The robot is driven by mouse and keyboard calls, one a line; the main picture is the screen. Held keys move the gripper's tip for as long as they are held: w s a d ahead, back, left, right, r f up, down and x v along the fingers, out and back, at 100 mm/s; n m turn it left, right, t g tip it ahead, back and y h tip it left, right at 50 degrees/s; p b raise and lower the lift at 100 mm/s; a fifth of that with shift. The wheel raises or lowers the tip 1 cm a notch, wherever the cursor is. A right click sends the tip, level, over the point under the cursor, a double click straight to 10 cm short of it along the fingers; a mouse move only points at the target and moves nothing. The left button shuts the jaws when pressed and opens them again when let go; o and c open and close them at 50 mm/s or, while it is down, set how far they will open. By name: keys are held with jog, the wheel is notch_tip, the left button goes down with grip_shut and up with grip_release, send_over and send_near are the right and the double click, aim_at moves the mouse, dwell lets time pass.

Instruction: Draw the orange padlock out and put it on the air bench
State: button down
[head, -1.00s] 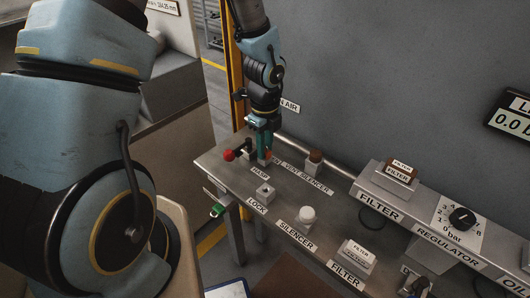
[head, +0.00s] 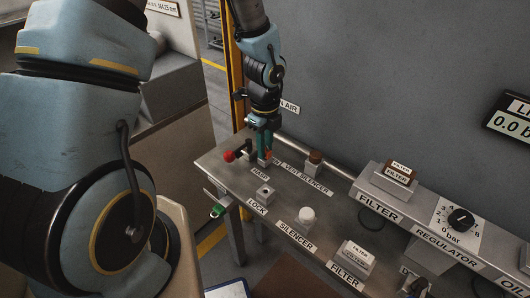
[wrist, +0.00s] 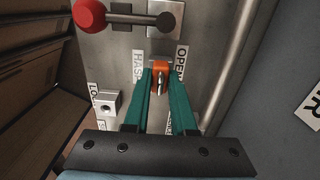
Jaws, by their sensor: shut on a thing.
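The orange padlock (wrist: 158,69) is between my gripper's (wrist: 161,82) green fingertips in the wrist view, with a grey metal piece in front of it. My gripper is shut on it. In the head view my gripper (head: 265,148) points down at the far left end of the metal air bench (head: 225,163), and only a little orange shows by the tips. The padlock is at a small metal block beside the HASP label (head: 260,174). I cannot tell whether its shackle still passes through the hasp.
A lever with a red ball (wrist: 89,15) lies close to my gripper. The LOCK block (head: 265,192), a white silencer (head: 306,216) and a brown-topped vent silencer (head: 315,161) stand on the bench. Bare bench top lies between them. A wall rises behind.

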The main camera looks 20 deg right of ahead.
jog(key=shift+r+p, duration=2.4)
jog(key=shift+r, duration=0.4)
